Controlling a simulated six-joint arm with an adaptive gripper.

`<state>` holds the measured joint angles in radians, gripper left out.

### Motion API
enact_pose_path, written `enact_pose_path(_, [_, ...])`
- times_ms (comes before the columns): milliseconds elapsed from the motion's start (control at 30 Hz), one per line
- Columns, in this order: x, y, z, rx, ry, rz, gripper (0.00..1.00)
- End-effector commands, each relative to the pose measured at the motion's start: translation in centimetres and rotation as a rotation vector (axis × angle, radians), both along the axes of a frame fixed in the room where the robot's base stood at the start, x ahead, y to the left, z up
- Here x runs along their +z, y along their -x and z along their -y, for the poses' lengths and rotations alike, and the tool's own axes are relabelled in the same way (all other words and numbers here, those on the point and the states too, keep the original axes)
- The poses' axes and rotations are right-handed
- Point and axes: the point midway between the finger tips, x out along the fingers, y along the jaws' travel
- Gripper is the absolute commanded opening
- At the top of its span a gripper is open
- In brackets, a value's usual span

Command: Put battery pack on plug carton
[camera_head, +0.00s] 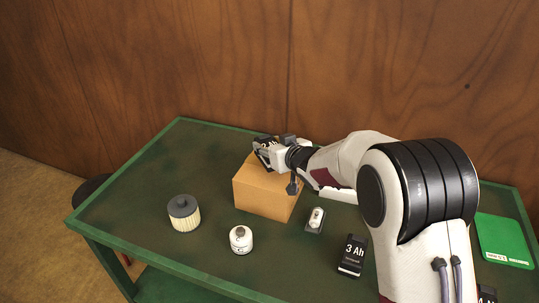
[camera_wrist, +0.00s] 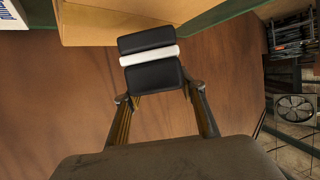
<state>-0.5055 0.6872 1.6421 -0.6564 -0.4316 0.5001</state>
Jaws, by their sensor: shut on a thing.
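My gripper (camera_head: 268,150) is shut on a black battery pack with a white band (camera_wrist: 150,76); the gripper also shows in the wrist view (camera_wrist: 158,92). The pack sits between the two fingertips. In the head view the gripper is at the top of the tan plug carton (camera_head: 262,192), near its back edge, and mostly hides the pack. The carton stands on the green table. Its tan edge also shows at the top of the wrist view (camera_wrist: 90,28), beside the pack. I cannot tell whether the pack touches the carton.
On the green table (camera_head: 140,175) stand a filter with a dark cap (camera_head: 184,213), a small white canister (camera_head: 241,240), a small grey-and-white part (camera_head: 315,220) and a black 3 Ah pack (camera_head: 352,256). A green tray (camera_head: 503,240) lies right. The table's left part is clear.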

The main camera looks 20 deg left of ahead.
Motion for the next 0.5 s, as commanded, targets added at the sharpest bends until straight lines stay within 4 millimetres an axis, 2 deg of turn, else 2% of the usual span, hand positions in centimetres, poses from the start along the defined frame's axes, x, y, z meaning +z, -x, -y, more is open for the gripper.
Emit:
enact_pose_path(267, [0.1, 0.0, 0.0, 0.0, -0.003, 0.003, 0.05])
enact_pose_path(500, [-1.8, 0.0, 0.0, -0.001, -0.002, -0.001, 0.05])
